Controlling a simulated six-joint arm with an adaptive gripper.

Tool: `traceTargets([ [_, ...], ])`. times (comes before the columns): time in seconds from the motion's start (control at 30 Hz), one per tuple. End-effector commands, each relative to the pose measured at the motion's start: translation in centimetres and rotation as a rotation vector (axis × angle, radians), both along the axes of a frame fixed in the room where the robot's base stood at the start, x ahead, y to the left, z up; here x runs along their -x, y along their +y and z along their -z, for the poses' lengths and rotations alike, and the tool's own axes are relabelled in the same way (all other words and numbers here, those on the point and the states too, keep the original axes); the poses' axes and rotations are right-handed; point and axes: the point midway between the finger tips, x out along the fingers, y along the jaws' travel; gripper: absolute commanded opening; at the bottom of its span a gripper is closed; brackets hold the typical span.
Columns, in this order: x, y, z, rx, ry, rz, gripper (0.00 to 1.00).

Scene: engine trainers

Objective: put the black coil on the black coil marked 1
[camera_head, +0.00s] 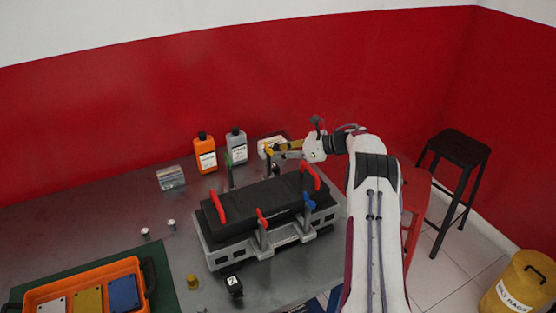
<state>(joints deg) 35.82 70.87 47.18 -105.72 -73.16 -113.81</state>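A small black block with a pale mark (234,286) stands on the table in front of the engine trainer; it may be the black coil. The trainer is a long black block (262,205) on a grey frame. I cannot make out a coil marked 1 on it. My gripper (273,149) is behind the trainer's far right side, above the table and well away from the small black block. Its yellow-toned tips overlap a white item (270,142) in the picture. Whether they are open or touching it is too small to tell.
Red handles (218,206) and a blue one (309,201) stick up from the trainer. An orange bottle (205,155) and a grey bottle (236,148) stand behind. An orange tray (70,284) is front left. Small metal parts (145,233) and a brass piece (192,281) stand left of the trainer.

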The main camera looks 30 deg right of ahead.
Motion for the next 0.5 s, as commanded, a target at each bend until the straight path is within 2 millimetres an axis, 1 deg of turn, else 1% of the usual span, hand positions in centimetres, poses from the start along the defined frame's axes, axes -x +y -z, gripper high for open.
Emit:
traceTargets([
  [0.2, 0.0, 0.0, 2.2, -0.003, 0.002, 0.0, 0.0],
  [0.3, 0.0, 0.0, 3.1, -0.002, 0.001, 0.0, 0.0],
  [0.5, 0.0, 0.0, 3.3, -0.001, -0.001, 0.0, 0.0],
])
